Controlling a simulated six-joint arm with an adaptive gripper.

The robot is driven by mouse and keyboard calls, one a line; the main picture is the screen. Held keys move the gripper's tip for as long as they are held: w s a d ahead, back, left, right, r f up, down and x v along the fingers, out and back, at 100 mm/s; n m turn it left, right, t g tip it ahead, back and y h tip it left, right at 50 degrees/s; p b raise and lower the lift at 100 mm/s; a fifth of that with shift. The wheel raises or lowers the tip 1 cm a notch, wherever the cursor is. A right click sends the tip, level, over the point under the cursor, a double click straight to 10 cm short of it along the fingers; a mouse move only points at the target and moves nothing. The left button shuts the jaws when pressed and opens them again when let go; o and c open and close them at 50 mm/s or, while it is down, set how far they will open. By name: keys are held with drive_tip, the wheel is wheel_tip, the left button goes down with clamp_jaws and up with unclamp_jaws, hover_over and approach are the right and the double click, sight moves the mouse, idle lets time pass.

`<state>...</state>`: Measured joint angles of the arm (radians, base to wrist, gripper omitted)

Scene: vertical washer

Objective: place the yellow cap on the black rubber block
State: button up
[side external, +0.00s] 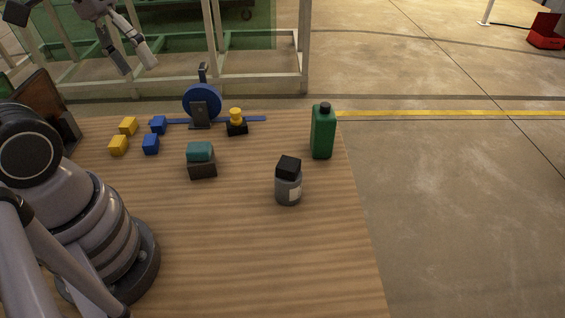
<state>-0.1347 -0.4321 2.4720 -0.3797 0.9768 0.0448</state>
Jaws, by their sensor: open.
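The small yellow cap (236,115) sits upright on a small black block (237,129) near the far edge of the wooden table. It appears to rest on the block's top. My gripper (137,68) is at the upper left of the side external view, raised above and beyond the table's far edge. Its fingers are spread apart with nothing between them. It is well apart from the cap and the block.
A blue wheel (201,103) on a dark stand is left of the cap. Yellow and blue cubes (151,144), a teal block (200,151) on a dark one, a grey jar (288,187) and a green bottle (323,132) stand around. The table's front (250,270) is clear.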

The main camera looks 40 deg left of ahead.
drive_tip(key=s+a+r+m+t+y, duration=0.2)
drive_tip(key=a+r+m+t+y, duration=0.1)
drive_tip(key=shift+s+a+r, duration=0.3)
idle(1.1)
